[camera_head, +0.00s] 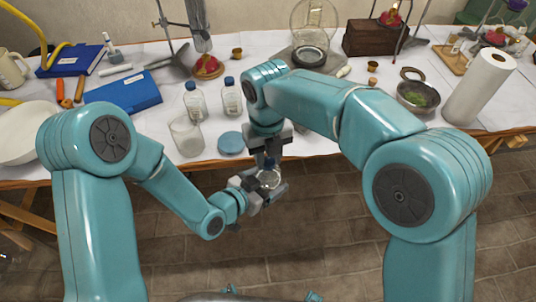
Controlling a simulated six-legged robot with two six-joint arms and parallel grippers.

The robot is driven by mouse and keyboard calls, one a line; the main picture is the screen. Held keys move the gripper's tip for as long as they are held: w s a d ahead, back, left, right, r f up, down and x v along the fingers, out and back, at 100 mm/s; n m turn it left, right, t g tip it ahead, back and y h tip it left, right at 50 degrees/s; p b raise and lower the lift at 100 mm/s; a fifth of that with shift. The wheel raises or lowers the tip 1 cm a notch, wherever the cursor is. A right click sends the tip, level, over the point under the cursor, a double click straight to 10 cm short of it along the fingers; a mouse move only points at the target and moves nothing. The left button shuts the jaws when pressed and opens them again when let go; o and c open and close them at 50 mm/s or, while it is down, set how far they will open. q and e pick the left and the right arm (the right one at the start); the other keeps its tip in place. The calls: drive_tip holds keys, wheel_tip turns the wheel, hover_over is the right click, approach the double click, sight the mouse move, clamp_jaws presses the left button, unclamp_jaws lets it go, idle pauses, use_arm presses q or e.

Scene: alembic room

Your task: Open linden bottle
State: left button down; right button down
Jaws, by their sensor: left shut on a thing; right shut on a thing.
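A small clear bottle (270,179) is held in the air in front of the table's near edge, and its label cannot be read. My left gripper (266,186) is shut around its body from the left and hides much of it. My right gripper (268,158) comes down from above and is shut at the bottle's top, on what looks like a dark blue cap (267,163). I cannot tell whether the cap still touches the bottle's neck.
Two clear bottles with blue caps, a left one (194,103) and a right one (231,97), stand on the table. A glass beaker (187,136) and a blue disc (231,142) are nearer the edge. A paper towel roll (480,88) stands at right. Open floor lies below the grippers.

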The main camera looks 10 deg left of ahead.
drive_tip(key=shift+w+d+r, duration=0.1)
drive_tip(key=shift+w, duration=0.2)
drive_tip(key=c, duration=0.8)
unclamp_jaws()
drive_tip(key=shift+s, duration=0.1)
